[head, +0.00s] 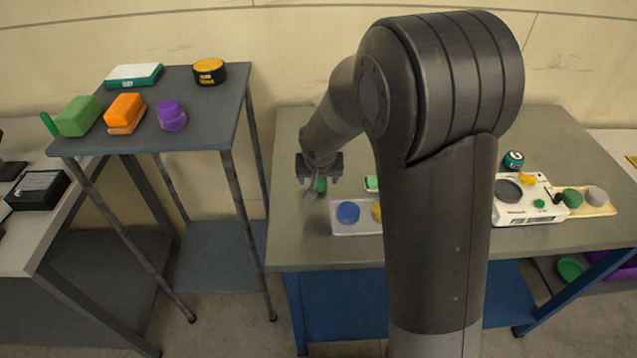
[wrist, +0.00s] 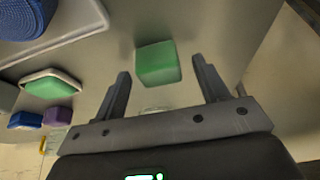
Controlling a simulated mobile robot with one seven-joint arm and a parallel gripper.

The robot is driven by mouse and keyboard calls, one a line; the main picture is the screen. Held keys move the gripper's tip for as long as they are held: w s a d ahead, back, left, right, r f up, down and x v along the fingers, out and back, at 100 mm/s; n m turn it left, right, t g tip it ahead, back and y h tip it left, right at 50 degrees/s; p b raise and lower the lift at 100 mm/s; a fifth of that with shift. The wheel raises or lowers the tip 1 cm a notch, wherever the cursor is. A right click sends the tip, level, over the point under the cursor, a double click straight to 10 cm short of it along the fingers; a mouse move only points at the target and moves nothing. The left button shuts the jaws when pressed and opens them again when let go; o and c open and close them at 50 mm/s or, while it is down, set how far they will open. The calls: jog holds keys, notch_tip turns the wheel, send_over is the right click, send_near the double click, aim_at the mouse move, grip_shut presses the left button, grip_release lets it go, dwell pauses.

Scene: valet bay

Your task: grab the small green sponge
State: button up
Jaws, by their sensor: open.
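The small green sponge (head: 321,185) is on the grey workbench, close below my gripper (head: 319,178) in the head view. In the wrist view the green sponge (wrist: 158,63) is a plain block on the bench top. There it shows between and just beyond the two fingertips of my gripper (wrist: 161,70). The fingers are spread apart and nothing is held between them. I see no finger touching the sponge. The exact height of the fingertips above the bench is hard to judge.
A white-rimmed dish with a green piece (wrist: 50,86) and a tray with a blue round pad (head: 348,212) are nearby. A white machine (head: 527,204) stands right. A larger green block (head: 78,116) and an orange block (head: 125,110) are on the side stand.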

jog(key=shift+w+f, duration=0.15)
jog(key=shift+f, duration=0.3)
jog(key=shift+c, duration=0.6)
jog(key=c, duration=0.9)
